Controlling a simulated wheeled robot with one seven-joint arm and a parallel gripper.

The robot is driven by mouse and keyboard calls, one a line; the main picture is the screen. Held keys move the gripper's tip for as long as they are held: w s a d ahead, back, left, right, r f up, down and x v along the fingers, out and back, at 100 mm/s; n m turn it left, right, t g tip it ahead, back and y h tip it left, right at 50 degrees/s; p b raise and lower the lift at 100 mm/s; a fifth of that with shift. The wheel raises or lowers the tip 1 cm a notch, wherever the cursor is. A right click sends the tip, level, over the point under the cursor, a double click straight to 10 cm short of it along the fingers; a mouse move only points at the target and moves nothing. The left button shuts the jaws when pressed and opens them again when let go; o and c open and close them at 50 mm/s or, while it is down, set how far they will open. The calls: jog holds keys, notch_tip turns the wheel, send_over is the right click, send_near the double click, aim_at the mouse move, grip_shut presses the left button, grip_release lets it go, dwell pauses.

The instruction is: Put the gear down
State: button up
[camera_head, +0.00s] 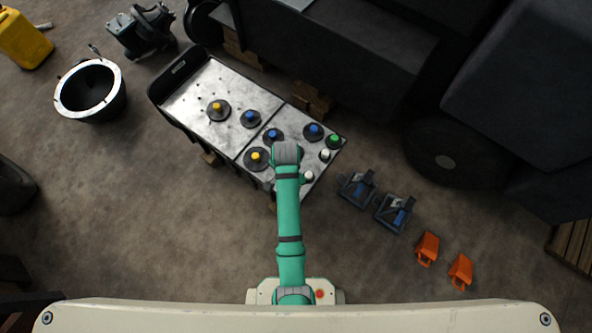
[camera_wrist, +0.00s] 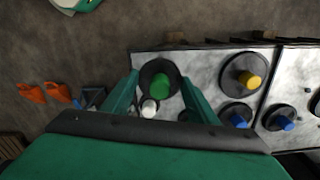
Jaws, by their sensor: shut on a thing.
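My gripper (camera_wrist: 160,76) is shut on a dark round gear with a green knob (camera_wrist: 160,88), one finger on each side of it. In the head view my gripper (camera_head: 287,155) is seen from above and hides the held gear. It is over the near right part of the metal-topped table (camera_head: 190,97). In the wrist view the gear overlaps the table's end (camera_wrist: 215,62); its height above the top cannot be told. Another green-knobbed gear (camera_head: 334,139) sits at the table's far right corner. White pegs (camera_head: 325,155) stand close to it.
Yellow-knobbed gears (camera_head: 218,108) and blue-knobbed gears (camera_head: 313,131) sit on the table. Blue-grey fixtures (camera_head: 394,213) and orange parts (camera_head: 427,247) lie on the floor to the right. A dark bucket (camera_head: 91,91) stands at left. Dark machinery (camera_head: 330,50) is behind the table.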

jog(key=d+f, duration=0.2)
jog(key=shift+s+d+f, duration=0.1)
jog(key=shift+s+f, duration=0.05)
jog(key=shift+f, duration=0.25)
jog(key=shift+s+d+f, duration=0.1)
jog(key=shift+d+f, duration=0.1)
jog(key=shift+f, duration=1.55)
jog(key=shift+f, duration=0.1)
jog(key=o, duration=1)
jog(key=shift+c, duration=0.2)
